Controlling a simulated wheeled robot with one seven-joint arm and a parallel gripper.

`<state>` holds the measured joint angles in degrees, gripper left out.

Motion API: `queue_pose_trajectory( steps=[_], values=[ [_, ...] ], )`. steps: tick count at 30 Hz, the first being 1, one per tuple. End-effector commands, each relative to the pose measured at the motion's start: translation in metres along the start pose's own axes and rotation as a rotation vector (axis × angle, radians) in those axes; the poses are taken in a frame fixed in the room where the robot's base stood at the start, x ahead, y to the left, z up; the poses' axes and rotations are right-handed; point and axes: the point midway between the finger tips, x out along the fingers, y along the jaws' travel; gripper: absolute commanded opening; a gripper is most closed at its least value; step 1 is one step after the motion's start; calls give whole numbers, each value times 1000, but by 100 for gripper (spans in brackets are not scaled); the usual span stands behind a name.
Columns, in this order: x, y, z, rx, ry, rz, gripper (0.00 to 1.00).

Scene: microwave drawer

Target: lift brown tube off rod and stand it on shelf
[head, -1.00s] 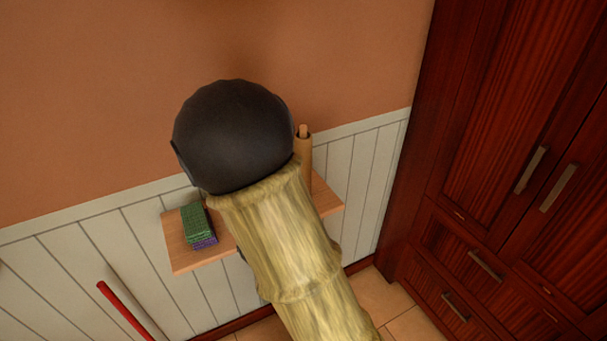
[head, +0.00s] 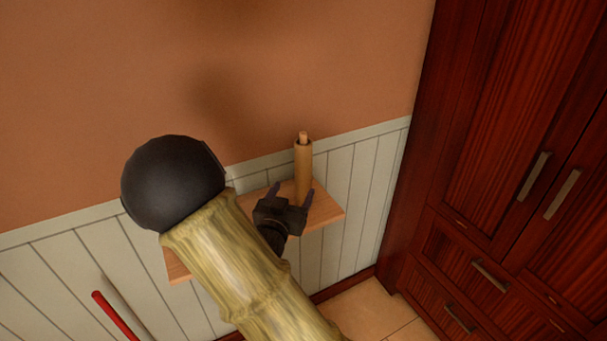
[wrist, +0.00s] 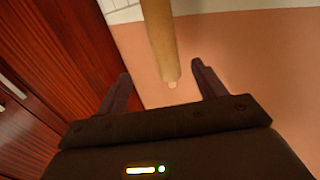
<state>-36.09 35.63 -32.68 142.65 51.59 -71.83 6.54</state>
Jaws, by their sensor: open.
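The brown tube (head: 303,170) stands upright on the wooden shelf (head: 325,211), around a rod (head: 303,136) whose light tip sticks out of its top. My gripper (head: 292,193) is open, its two fingers pointing up at the tube's lower part in the head view. In the wrist view the tube (wrist: 160,40) runs down from the top edge, with the rod tip (wrist: 172,85) at its end. There it lies between the lines of the open fingers (wrist: 160,72). I cannot tell whether a finger touches it.
Dark red wooden cabinets (head: 510,150) with metal handles stand at the right. A red bar (head: 115,315) shows at the lower left. The orange wall (head: 330,60) with white panelling below it is behind the shelf.

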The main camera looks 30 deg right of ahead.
Motion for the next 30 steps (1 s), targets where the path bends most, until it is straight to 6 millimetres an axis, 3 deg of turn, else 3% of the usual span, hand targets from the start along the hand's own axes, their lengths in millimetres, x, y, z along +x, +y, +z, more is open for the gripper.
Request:
queue_pose_trajectory(
  steps=[15, 30],
  values=[
    [87, 0, -2, 1, 0, 2, 69],
    [99, -2, -4, 0, 1, 0, 69]
  ],
)
